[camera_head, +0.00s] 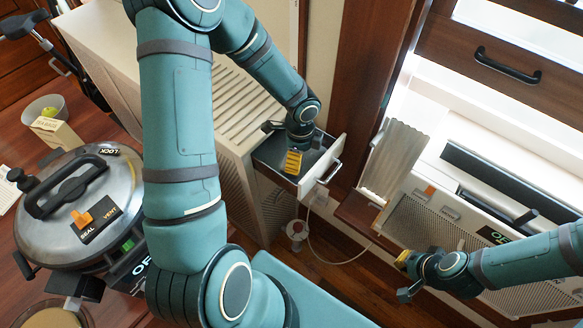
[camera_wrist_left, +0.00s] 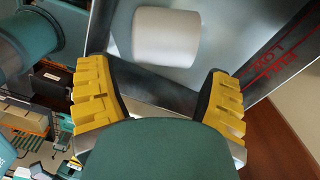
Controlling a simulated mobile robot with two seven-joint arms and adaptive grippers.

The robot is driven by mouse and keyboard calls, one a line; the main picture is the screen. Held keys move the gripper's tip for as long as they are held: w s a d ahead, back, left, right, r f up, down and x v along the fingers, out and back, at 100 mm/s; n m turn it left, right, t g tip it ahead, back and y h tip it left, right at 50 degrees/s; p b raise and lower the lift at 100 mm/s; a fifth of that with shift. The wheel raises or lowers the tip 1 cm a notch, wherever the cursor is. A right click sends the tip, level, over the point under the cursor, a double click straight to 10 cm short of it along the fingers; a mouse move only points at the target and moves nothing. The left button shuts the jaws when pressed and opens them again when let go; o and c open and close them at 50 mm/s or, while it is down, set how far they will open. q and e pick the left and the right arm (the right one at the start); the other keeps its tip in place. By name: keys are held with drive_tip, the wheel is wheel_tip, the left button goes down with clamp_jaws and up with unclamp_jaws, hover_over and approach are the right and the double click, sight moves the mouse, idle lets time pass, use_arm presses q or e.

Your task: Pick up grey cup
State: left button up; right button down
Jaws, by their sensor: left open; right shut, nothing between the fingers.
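A pale grey rounded cylinder (camera_wrist_left: 166,38), which looks like the grey cup lying on its side, is inside the open drawer in the left wrist view. I cannot make it out in the head view, where my left arm and gripper cover much of the drawer. My left gripper (camera_head: 293,160) points down over the drawer. In the left wrist view its yellow-padded fingers (camera_wrist_left: 165,105) are spread, with the cup beyond the tips and nothing between them. My right gripper (camera_head: 402,272) is shut and empty at the lower right, well apart from the drawer.
The small drawer (camera_head: 318,176) stands out from a beige cabinet, its walls close around my left gripper. A large pressure cooker (camera_head: 62,208) and a grey bowl (camera_head: 45,108) are on the left. A white appliance (camera_head: 435,222) stands on the right. A cable lies on the wooden floor.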

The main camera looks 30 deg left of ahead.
use_arm(q)
wheel_tip(320, 180, down, 4)
drive_tip(key=shift+r, duration=0.2)
drive_tip(key=c, duration=0.8)
drive_tip(key=shift+r, duration=0.1)
